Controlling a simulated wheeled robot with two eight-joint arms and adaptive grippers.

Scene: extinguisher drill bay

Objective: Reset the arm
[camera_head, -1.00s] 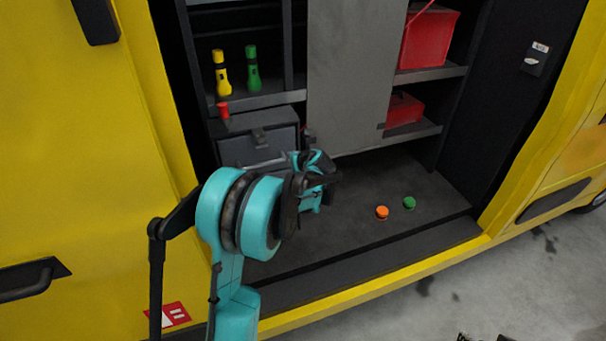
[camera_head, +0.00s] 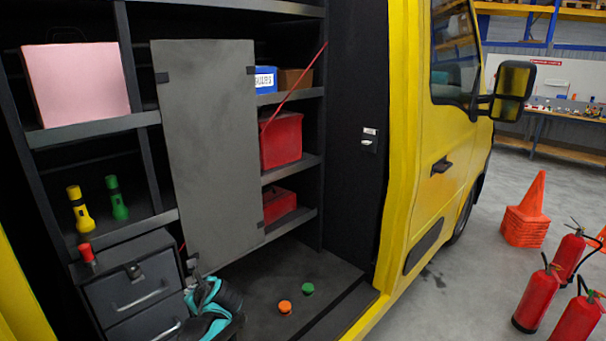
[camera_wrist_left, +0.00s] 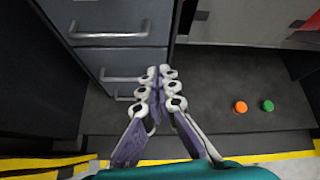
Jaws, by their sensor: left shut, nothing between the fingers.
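My left arm, teal and black, comes in at the bottom of the head view, with its left gripper (camera_head: 190,266) in front of the grey drawer unit (camera_head: 130,280). In the left wrist view the left gripper (camera_wrist_left: 161,72) is shut, its fingertips together with nothing between them, near the drawer fronts. It touches no object that I can make out. My right gripper does not show.
An orange puck (camera_head: 285,307) and a green puck (camera_head: 308,288) lie on the van's bay floor. Yellow (camera_head: 81,209) and green (camera_head: 117,198) flashlights stand on a shelf. A grey panel (camera_head: 205,150) hangs centrally. Red extinguishers (camera_head: 538,297) and orange cones (camera_head: 526,213) stand right.

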